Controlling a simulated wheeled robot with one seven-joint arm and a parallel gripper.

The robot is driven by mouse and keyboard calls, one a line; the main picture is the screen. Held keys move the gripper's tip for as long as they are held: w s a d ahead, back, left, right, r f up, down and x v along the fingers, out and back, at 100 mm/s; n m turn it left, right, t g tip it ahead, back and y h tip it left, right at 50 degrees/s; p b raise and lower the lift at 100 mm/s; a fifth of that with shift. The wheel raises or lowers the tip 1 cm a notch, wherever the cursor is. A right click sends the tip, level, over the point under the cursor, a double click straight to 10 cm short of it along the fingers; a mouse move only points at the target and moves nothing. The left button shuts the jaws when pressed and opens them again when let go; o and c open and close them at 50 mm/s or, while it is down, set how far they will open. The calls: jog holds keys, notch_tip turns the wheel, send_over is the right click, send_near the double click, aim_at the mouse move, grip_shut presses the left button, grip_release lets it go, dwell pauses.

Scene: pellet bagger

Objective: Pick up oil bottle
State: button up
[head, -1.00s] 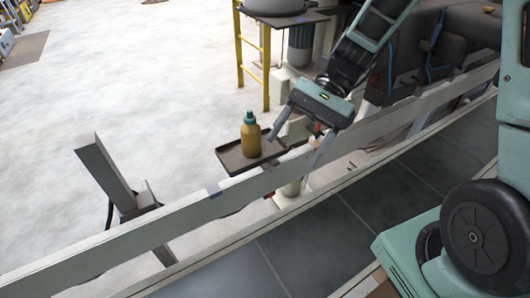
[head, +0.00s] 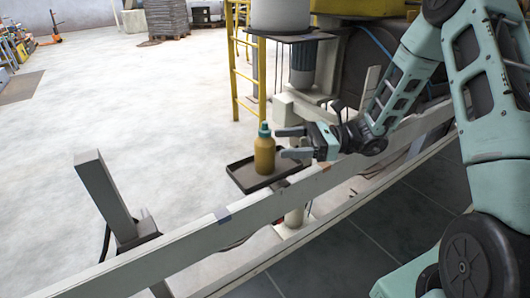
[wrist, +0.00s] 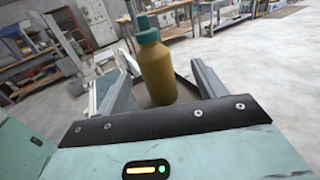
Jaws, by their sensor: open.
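The oil bottle (head: 264,152), yellow-brown with a teal cap, stands upright on a small dark tray (head: 240,178) fixed beside the pale rail. My gripper (head: 287,143) is level with the bottle, just to its right, with its fingers pointing toward it. The fingers are open and empty. In the wrist view, the bottle (wrist: 157,70) stands ahead between the two spread fingers (wrist: 165,85), a little nearer the middle than either finger. I cannot tell whether a finger touches it.
A long pale rail (head: 190,235) runs diagonally below the tray, with an upright post (head: 105,195) at left. A yellow ladder (head: 247,70) and machinery (head: 300,60) stand behind. The concrete floor at left is largely clear.

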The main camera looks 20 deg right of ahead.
aim_at(257, 147)
jog(key=x, duration=0.2)
jog(key=shift+a, duration=0.35)
jog(key=x, duration=0.4)
jog(key=shift+s+a+f, duration=0.15)
jog(key=shift+s+a, duration=0.05)
jog(key=shift+s, duration=0.15)
jog(key=shift+w+a, duration=0.15)
jog(key=shift+a, duration=0.35)
jog(key=c, duration=1.1)
